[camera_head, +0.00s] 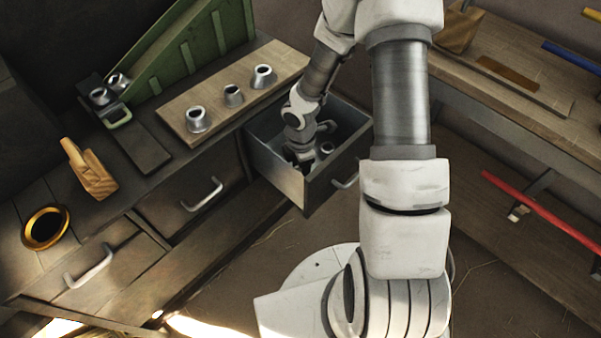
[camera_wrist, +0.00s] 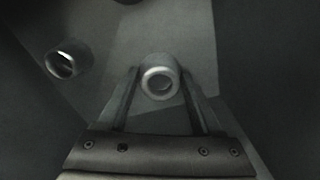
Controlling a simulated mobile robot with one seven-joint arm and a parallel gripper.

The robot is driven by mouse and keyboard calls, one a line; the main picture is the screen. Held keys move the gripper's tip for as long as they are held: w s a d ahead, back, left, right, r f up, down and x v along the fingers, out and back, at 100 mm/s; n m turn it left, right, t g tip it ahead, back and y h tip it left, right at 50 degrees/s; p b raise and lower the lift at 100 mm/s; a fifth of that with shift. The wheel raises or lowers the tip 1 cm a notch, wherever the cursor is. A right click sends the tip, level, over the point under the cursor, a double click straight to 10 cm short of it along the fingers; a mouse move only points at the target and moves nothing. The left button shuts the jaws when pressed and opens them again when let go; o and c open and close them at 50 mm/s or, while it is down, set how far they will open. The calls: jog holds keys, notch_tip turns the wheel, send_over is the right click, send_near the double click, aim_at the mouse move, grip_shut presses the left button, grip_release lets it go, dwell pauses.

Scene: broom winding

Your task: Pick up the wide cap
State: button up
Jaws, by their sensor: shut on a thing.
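My gripper (camera_head: 303,163) reaches down into the open drawer (camera_head: 290,182). In the wrist view, its two fingers (camera_wrist: 162,90) are shut on a round grey metal cap (camera_wrist: 160,72), with the cap's hollow opening facing the camera. A second metal cap (camera_wrist: 68,60) lies apart on the drawer floor, left of the fingers. One cap (camera_head: 327,148) shows in the drawer beside my gripper in the head view. The held cap is mostly hidden there by my arm. I cannot tell from its size which cap is the wide one.
Several metal cones stand on a wooden board (camera_head: 215,130) on the bench above the drawer. A green sloped rack (camera_head: 190,58), a wooden block (camera_head: 92,172) and a gold ring (camera_head: 45,228) are farther left. The drawer walls stand close around my gripper.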

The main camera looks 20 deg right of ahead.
jog(key=shift+c, duration=1.3)
jog(key=shift+r, duration=0.15)
